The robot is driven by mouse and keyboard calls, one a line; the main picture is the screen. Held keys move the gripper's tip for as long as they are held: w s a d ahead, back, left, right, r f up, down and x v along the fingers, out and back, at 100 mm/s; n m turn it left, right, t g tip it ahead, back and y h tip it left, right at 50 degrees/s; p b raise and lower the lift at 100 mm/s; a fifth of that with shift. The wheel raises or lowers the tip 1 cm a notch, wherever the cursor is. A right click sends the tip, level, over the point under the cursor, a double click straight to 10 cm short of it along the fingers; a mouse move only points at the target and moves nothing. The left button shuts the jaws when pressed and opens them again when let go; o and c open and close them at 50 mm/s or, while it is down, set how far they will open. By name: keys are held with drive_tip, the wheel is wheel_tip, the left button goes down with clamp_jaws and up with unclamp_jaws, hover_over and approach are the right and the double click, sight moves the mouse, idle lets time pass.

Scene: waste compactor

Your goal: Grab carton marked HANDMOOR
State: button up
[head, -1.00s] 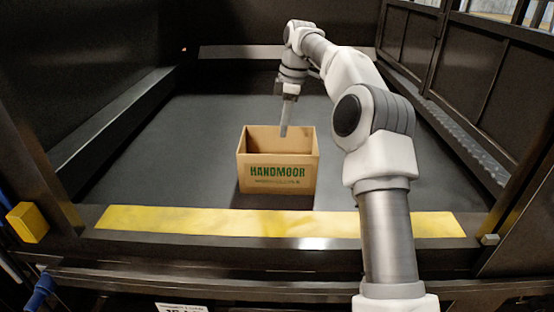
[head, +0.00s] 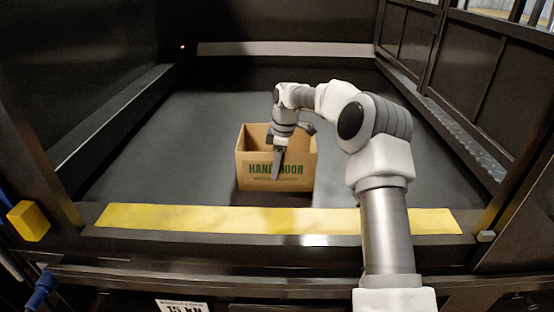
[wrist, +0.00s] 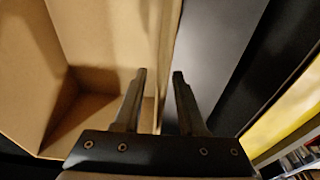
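The open-topped brown carton marked HANDMOOR (head: 250,178) stands upright on the dark compactor floor, its green lettering facing the head camera. My gripper (head: 277,174) points down at the carton's front wall, and one finger covers the middle of the lettering. In the wrist view, the carton (wrist: 100,45) fills the left side. My gripper (wrist: 160,78) is open there, with the wall's edge between its fingers: one on the inner side, one on the outer side. A gap shows, so the wall is not clamped.
A yellow strip (head: 160,217) runs along the front sill, close in front of the carton. Dark walls enclose the sides and back. The floor (head: 130,150) is clear around the carton. A yellow block (head: 28,222) sits on the left post.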

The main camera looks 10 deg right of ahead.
drive_tip(key=shift+a+f, duration=0.15)
drive_tip(key=shift+f, duration=0.75)
drive_tip(key=shift+c, duration=0.3)
clamp_jaws()
idle(0.4)
